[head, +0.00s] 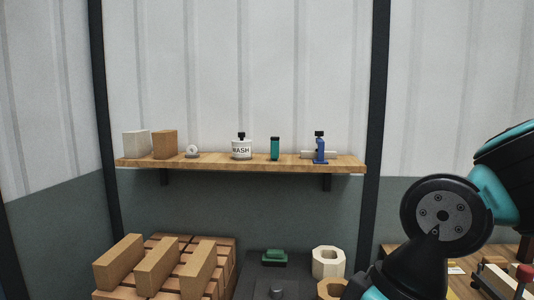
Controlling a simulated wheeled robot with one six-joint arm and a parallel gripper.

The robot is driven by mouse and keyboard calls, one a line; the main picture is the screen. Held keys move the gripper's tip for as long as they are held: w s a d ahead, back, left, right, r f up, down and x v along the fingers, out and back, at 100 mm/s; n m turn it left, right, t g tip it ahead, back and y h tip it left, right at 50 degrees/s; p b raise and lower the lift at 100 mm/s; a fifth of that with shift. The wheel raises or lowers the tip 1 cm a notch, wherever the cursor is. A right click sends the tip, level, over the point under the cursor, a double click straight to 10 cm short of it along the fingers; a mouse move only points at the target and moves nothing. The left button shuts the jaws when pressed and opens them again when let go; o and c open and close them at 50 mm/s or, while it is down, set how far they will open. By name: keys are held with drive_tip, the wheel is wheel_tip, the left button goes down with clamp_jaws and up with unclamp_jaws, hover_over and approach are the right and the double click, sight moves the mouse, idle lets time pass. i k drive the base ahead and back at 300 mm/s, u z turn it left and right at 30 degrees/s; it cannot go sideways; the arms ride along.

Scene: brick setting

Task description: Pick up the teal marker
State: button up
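A small upright teal block-like item with a dark top, which looks like the teal marker (275,149), stands on the wooden wall shelf (345,163). It is between a white bottle marked "WASH" (242,150) on its left and a blue bottle (320,151) with a black cap on its right. It stands apart from both. My gripper is not in view; only dark and teal links of my arm show at the lower right, well to the right of the shelf.
Two boxes, white (136,144) and tan (165,144), and a small white roll (192,152) stand on the shelf's left. Below are stacked bricks (155,263), a green item (274,257) on a dark surface, and a cream hollow block (328,262). Dark posts flank the shelf.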

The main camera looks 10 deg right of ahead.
sight(275, 142)
drive_tip(key=u, duration=0.65)
drive_tip(key=i, duration=1.5)
drive_tip(key=z, duration=0.25)
